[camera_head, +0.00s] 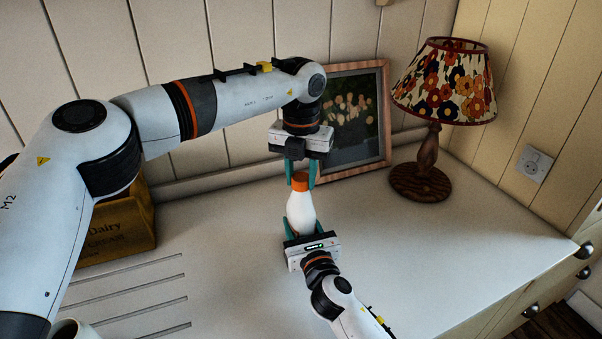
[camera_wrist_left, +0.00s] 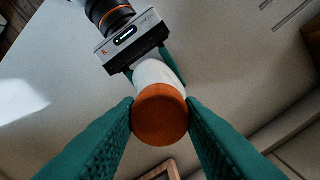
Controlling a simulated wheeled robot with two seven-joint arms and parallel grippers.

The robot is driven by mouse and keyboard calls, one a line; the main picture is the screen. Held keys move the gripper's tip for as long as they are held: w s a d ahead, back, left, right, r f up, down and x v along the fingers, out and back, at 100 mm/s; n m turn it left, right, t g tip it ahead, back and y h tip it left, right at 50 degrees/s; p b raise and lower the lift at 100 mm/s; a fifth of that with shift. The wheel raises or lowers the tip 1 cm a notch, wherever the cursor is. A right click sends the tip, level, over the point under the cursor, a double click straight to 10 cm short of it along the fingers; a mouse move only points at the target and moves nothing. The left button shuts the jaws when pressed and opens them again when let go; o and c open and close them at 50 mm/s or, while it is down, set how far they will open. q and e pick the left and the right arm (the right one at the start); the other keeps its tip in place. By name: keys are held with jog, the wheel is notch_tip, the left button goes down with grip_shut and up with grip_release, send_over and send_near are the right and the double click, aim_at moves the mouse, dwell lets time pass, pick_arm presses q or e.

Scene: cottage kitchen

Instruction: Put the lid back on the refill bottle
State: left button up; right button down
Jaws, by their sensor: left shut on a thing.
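The white refill bottle (camera_head: 301,212) stands upright above the counter, with the orange lid (camera_head: 300,183) at its top. My left gripper (camera_head: 301,178) comes from above and is shut on the lid. In the left wrist view the lid (camera_wrist_left: 160,115) sits between the green fingers, with part of the white bottle (camera_wrist_left: 155,72) behind it. My right gripper (camera_head: 302,228) is low at the bottle, its fingers on either side, shut on it. The lid meets the bottle's neck; I cannot tell whether it is fully seated.
A lamp with a flowered shade (camera_head: 446,82) stands at the right. A framed picture (camera_head: 386,130) leans on the wall behind the grippers. A wooden crate (camera_head: 118,226) is at the left. The white counter (camera_head: 440,260) is clear at the right front.

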pick_arm(q)
jog(key=m, duration=0.9)
jog(key=shift+m, duration=0.4)
jog(key=o, duration=1.1)
jog(key=shift+r, duration=2.25)
jog(key=shift+c, duration=0.6)
